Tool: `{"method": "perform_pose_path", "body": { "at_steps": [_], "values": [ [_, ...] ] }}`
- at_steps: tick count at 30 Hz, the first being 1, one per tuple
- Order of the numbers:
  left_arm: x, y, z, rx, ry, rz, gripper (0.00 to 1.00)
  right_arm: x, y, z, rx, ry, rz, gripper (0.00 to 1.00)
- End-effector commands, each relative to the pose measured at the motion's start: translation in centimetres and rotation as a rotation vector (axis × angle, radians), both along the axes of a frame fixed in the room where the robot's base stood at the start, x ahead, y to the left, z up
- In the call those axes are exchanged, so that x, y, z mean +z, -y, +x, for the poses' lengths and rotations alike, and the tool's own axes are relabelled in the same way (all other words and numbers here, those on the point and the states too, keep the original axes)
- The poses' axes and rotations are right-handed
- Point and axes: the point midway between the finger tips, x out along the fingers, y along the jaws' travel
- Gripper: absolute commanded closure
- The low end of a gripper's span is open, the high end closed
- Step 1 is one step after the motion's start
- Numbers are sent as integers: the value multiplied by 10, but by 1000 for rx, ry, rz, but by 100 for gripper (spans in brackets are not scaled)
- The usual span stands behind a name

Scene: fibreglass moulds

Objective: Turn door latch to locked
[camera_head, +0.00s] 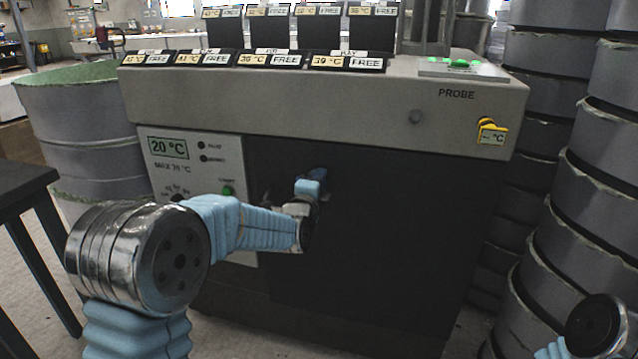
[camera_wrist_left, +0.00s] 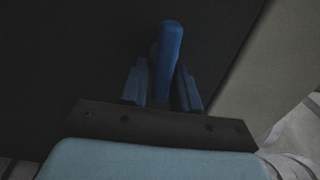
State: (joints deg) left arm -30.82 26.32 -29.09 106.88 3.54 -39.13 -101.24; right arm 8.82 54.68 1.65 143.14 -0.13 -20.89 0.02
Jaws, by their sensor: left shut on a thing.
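The machine's dark door (camera_head: 400,230) fills the front of the cabinet below the grey top. A blue door latch (camera_head: 320,173) shows on it, partly hidden behind my left gripper (camera_head: 310,190). In the left wrist view the latch (camera_wrist_left: 171,45) is a blue bar standing nearly upright, leaning slightly right. My left gripper (camera_wrist_left: 163,85) is shut on it, with one finger on each side. The latch's base and any lock marks are hidden or too dark to make out. My right gripper is out of view; only part of my right arm shows at the lower right.
A control panel (camera_head: 165,180) reading 20 °C is left of the door. Grey mould stacks (camera_head: 590,200) stand close on the right, a grey drum (camera_head: 85,130) and dark table (camera_head: 25,180) at left.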

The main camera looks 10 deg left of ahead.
Motion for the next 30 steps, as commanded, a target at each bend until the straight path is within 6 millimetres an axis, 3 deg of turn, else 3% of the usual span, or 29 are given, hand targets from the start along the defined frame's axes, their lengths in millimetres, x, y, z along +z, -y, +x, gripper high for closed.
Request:
{"method": "perform_pose_path", "body": {
  "at_steps": [1, 2, 4, 13, 17, 30],
  "values": [
    [-1, -2, 0, 4, -1, -1, 99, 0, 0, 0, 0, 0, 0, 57],
    [-1, -2, 0, 4, -1, -1, 66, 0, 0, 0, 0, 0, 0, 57],
    [-1, -2, 0, 3, -1, -1, 55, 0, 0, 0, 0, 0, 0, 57],
    [0, -1, -1, 1, 0, -2, 55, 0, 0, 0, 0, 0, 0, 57],
    [0, -1, -13, 1, 0, -3, 55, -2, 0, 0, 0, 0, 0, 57],
    [0, -5, -113, 0, -1, -4, 55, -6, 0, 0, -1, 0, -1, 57]
  ]
}}
